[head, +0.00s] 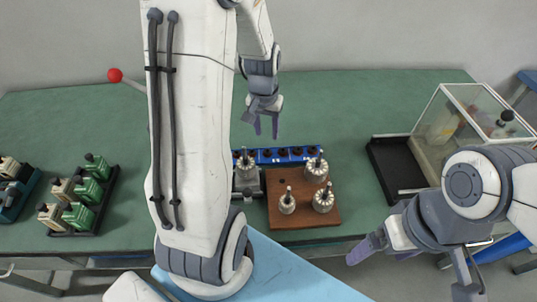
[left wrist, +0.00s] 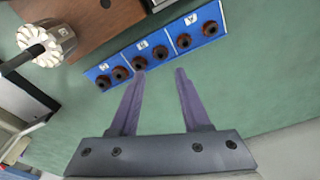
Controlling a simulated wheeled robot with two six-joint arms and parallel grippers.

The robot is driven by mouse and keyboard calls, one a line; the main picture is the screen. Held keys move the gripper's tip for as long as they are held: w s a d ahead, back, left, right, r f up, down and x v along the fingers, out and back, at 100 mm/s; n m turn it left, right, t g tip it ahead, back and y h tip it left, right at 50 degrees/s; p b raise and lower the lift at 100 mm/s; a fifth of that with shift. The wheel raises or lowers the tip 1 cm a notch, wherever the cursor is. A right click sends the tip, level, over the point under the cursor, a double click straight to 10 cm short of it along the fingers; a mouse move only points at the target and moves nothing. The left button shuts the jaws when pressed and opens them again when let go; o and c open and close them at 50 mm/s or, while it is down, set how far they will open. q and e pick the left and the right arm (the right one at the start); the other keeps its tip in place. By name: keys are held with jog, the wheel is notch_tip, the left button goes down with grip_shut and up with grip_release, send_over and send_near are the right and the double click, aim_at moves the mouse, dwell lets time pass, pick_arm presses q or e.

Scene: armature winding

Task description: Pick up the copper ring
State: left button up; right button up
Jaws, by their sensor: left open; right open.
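Several dark reddish-brown copper rings (left wrist: 161,52) stand in pairs on a blue strip (left wrist: 207,14) with three white labels. Which ring the task means cannot be told. The strip also shows in the head view (head: 268,162), on the green table behind the wooden board. My left gripper (head: 266,130) hangs beyond the strip, fingers pointing down, open and empty. In the left wrist view its two fingertips (left wrist: 160,73) are spread, seen below the middle rings, apart from them. My right gripper (head: 410,275) is open and empty at the lower right, near the table's front edge.
A wooden board (head: 300,192) carries several armatures (head: 323,199) in front of the strip. A fixture with another armature (head: 245,167) stands left of it. A black tray (head: 402,185) and clear case (head: 465,115) are right; green and cream parts (head: 95,168) are left.

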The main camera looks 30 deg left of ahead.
aim_at(268, 154)
pick_arm(q)
jog(key=f, duration=0.8)
jog(key=shift+w+a+f, duration=0.15)
jog(key=shift+w+f, duration=0.1)
jog(key=shift+w, duration=0.15)
grip_shut()
